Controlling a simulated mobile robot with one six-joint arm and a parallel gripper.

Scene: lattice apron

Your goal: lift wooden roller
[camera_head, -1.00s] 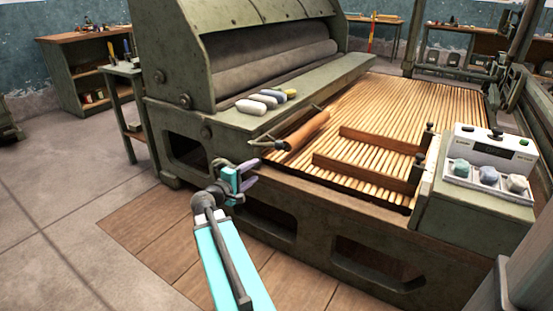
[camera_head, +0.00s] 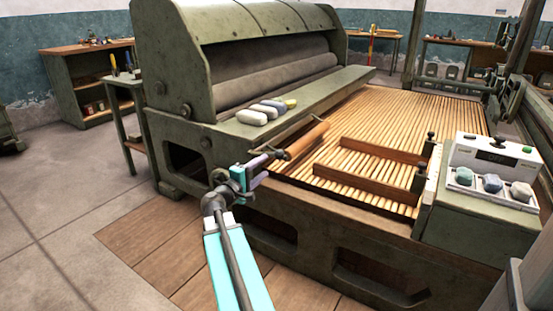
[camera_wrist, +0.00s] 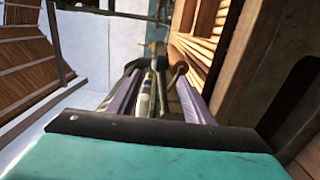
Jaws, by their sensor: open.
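The wooden roller (camera_head: 308,139) is a reddish-brown cylinder with a thin metal frame. It lies on the slatted bed beside the machine's green ledge, its near end close to the bed's front edge. My gripper (camera_head: 266,169) is open and empty, just in front of and left of the roller's near end. In the wrist view, the two purple fingers of my gripper (camera_wrist: 156,95) stand apart. A round brown end that looks like the roller (camera_wrist: 180,68) shows beyond the right finger; most of the roller is hidden there.
Several pale and yellow rounded pieces (camera_head: 268,110) lie on the green ledge (camera_head: 325,98). Two wooden bars (camera_head: 352,182) lie across the slatted bed (camera_head: 400,112). A control box (camera_head: 490,165) stands at the right. The bed's far part is clear.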

